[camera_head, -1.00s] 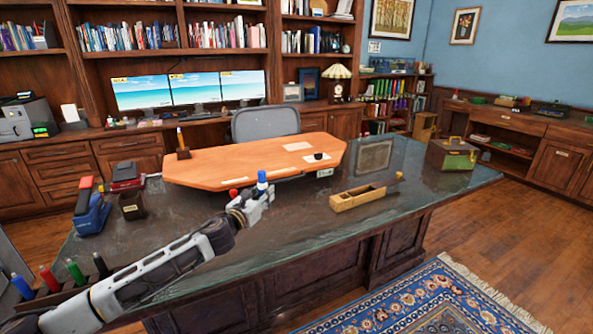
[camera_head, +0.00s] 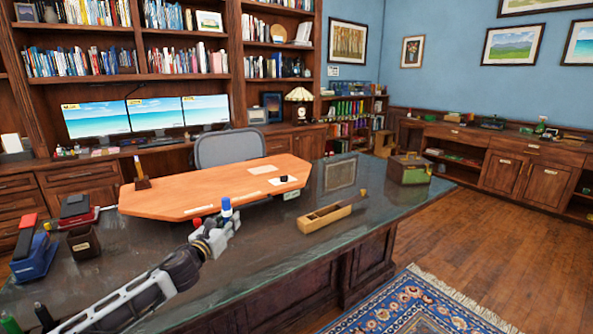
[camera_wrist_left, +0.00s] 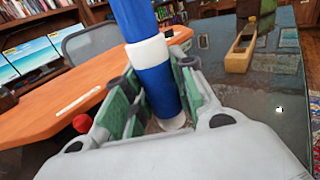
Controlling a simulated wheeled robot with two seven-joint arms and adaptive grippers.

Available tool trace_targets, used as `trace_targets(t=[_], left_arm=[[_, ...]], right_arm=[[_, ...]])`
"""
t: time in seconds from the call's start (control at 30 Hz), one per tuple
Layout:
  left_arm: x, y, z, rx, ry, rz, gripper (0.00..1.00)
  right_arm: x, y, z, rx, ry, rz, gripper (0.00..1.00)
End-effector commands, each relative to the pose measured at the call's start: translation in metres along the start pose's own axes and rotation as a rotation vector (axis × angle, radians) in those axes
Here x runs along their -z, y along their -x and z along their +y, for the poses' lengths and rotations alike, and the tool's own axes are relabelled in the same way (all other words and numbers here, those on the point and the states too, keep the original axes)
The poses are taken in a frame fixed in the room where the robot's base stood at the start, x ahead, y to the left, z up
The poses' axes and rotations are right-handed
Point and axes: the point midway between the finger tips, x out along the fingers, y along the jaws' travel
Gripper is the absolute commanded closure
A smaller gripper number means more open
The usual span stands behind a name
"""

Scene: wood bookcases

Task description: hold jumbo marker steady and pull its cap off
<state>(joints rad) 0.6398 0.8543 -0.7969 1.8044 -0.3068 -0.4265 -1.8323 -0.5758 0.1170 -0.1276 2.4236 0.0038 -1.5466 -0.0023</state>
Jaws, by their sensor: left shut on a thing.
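The jumbo marker (camera_head: 226,207) is blue with a white band and stands roughly upright in my left gripper (camera_head: 222,228), above the dark desk top. In the left wrist view the marker (camera_wrist_left: 156,82) rises between the green-padded fingers (camera_wrist_left: 152,108), which are shut on its lower part. The blue section above the white band (camera_wrist_left: 148,52) looks like the cap and is in place; its top is cut off by the frame edge. My right gripper is not in view.
A red object (camera_head: 197,222) shows just left of the gripper. A raised orange wooden desk section (camera_head: 200,195) lies behind it. Other markers (camera_head: 42,315) are at the lower left.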

Motion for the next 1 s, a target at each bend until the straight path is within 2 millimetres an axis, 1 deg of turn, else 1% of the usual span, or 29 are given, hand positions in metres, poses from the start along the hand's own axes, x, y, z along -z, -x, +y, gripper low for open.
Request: trace_targets(t=[0.1,0.3,0.33,0.77,0.9,1.0], left_arm=[[0.0,0.0,0.0,0.0,0.0,0.0,1.0],[0.0,0.0,0.0,0.0,0.0,0.0,1.0],[0.0,0.0,-0.001,0.001,0.0,0.0,1.0],[0.001,0.004,-0.017,0.017,0.002,0.0,1.0],[0.002,0.007,-0.024,0.022,0.001,0.001,1.0],[0.002,0.009,-0.031,0.029,0.002,0.001,1.0]], right_arm=[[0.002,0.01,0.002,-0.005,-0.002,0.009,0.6],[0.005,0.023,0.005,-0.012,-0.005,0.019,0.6],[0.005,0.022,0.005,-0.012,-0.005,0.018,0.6],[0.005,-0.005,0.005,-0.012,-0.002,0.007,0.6],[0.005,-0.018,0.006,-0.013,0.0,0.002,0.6],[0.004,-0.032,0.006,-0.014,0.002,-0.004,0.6]])
